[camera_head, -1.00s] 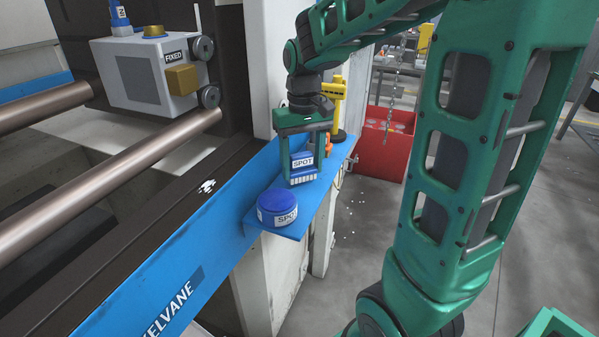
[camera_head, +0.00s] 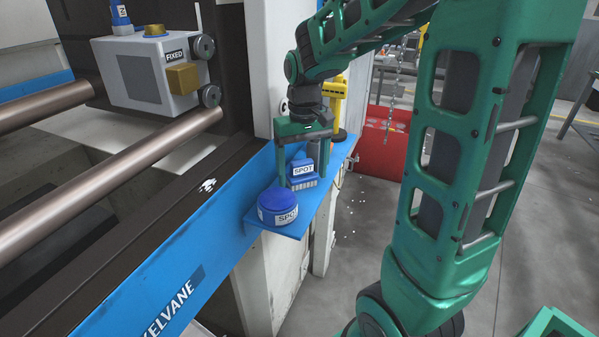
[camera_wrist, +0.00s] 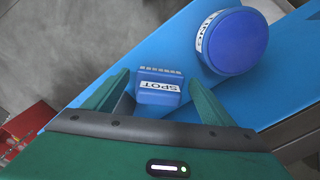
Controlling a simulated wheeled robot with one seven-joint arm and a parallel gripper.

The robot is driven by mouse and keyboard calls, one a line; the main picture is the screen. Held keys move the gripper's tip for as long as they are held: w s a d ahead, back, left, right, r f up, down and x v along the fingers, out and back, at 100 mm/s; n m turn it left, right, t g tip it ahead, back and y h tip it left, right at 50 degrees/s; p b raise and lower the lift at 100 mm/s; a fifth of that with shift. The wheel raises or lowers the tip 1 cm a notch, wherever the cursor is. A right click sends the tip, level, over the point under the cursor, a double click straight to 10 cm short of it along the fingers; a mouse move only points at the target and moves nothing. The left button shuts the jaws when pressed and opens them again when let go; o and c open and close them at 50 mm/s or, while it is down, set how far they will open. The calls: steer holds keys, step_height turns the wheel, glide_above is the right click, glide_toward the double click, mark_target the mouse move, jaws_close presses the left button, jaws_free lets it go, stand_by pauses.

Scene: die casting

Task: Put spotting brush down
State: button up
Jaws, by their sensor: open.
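The spotting brush (camera_head: 302,173), a blue block with a white SPOT label and pale bristles, stands on the blue shelf (camera_head: 291,229). It also shows in the wrist view (camera_wrist: 159,88), between the fingers. My gripper (camera_head: 304,181) is open around it, one finger on each side. In the wrist view my gripper (camera_wrist: 160,90) shows a gap between each finger and the brush. A round blue tub (camera_head: 277,207) with a white label stands on the shelf in front of the brush, close to the fingers; it also shows in the wrist view (camera_wrist: 235,42).
A yellow tool (camera_head: 337,100) stands on the shelf behind my gripper. The machine's blue beam (camera_head: 190,245) runs along the shelf's left side. A red bin (camera_head: 384,150) is on the floor beyond the shelf's right edge. The grey floor on the right is largely free.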

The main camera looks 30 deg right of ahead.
mark_target(303, 163)
step_height(303, 163, up, 12)
steer(key=shift+r, duration=0.1)
steer(key=s+d+f+m, duration=0.2)
steer(key=s+f, duration=0.4)
steer(key=s, duration=0.5)
steer(key=s+d+f+m, duration=0.2)
steer(key=s+f, duration=0.4)
steer(key=s, duration=0.5)
steer(key=shift+s+f, duration=0.35)
steer(key=shift+o, duration=0.2)
